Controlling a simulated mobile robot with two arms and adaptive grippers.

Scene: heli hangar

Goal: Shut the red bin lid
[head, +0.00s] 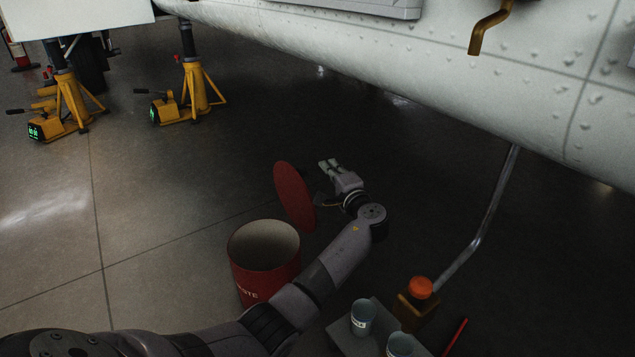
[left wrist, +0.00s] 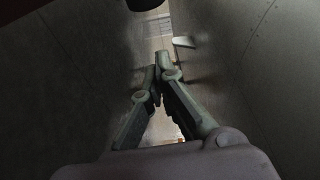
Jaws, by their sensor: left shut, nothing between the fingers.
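The red bin (head: 262,278) stands on the floor, its round mouth open and its pale inside showing. Its red lid (head: 293,196) stands up, tilted, at the bin's right far side. My left gripper (head: 328,166) is just right of the lid, on the side away from the bin's mouth. It is shut and empty; its fingers also show close together in the left wrist view (left wrist: 163,72). I cannot tell whether it touches the lid. My left forearm passes in front of the bin's right side. My right gripper is not in view.
A grey surface (head: 345,337) at the bottom holds a cup (head: 363,316), a second cup (head: 399,345) and an orange-topped item (head: 419,288). A helicopter body (head: 440,80) hangs low overhead. Yellow jacks (head: 190,92) stand at the far left. Floor left of the bin is clear.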

